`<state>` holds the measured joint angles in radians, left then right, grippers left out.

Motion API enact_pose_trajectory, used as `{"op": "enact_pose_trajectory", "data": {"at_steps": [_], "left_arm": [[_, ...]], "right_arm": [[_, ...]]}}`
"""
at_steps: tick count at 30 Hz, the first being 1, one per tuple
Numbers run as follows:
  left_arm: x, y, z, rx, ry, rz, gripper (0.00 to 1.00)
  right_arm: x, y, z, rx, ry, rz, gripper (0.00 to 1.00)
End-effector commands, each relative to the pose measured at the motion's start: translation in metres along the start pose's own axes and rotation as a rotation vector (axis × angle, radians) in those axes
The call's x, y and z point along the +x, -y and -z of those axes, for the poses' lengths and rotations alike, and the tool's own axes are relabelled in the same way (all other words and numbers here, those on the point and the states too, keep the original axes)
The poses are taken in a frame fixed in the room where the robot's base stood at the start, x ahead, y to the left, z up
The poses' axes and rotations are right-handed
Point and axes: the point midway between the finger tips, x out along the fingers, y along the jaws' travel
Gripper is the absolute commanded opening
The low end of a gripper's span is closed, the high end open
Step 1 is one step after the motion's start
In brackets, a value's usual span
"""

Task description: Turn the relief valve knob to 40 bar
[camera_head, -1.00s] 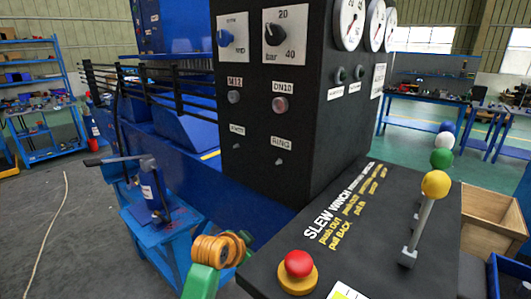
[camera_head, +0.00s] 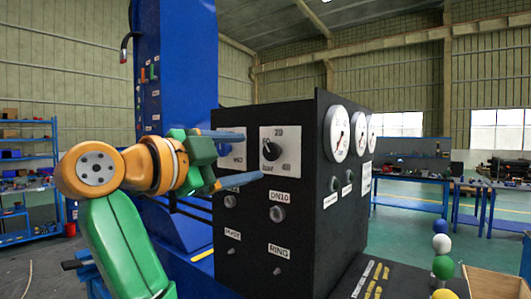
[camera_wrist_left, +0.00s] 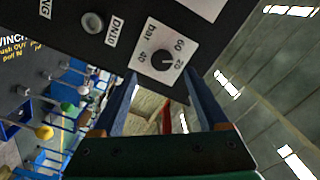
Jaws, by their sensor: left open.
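The relief valve knob (camera_head: 258,154) is black and sits on a white dial plate marked 20, 40 and bar, on the front of the black control box. The wrist view shows the knob (camera_wrist_left: 163,62) and its plate, with 60 also readable; I cannot read the pointer's exact setting. My left gripper (camera_head: 253,156) is open, its blue fingers pointing at the plate from the left. In the wrist view the left gripper's fingers (camera_wrist_left: 159,76) reach towards the plate on either side of the knob, with nothing held. Contact with the knob cannot be told. My right gripper is not in view.
A second dial plate (camera_head: 231,150) is partly hidden behind my left gripper. Below are the DN10 button (camera_head: 278,213) and the RING switch (camera_head: 278,269). Round gauges (camera_head: 337,134) are on the box's right face. Ball-topped levers (camera_head: 442,266) stand at lower right.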

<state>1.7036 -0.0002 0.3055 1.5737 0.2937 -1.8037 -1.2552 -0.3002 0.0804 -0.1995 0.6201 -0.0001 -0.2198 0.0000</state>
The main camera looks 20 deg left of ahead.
Motion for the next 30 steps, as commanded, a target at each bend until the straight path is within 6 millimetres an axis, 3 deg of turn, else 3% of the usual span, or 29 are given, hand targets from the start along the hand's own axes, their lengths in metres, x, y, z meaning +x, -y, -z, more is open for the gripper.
{"op": "enact_pose_trajectory", "data": {"at_steps": [2, 9, 13, 20, 28, 29, 30], "left_arm": [[0.005, 0.007, 0.007, 0.010, -0.012, 0.001, 0.77], [0.053, 0.009, 0.009, 0.007, -0.010, -0.001, 0.77], [0.066, 0.006, 0.007, 0.008, -0.010, 0.002, 0.77], [0.068, 0.003, 0.004, 0.009, -0.008, 0.005, 0.77], [0.068, 0.003, 0.004, 0.009, -0.008, 0.005, 0.06], [0.068, 0.003, 0.004, 0.009, -0.008, 0.005, 0.00], [0.068, 0.003, 0.004, 0.009, -0.008, 0.004, 0.00]], "right_arm": [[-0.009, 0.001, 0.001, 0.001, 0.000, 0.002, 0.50], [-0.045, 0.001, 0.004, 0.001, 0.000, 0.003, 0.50], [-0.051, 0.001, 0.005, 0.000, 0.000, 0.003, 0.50], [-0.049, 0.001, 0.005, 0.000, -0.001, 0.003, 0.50], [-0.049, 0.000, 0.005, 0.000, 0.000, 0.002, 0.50], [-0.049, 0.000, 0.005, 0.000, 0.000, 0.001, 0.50], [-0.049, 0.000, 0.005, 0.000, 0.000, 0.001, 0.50]]}}
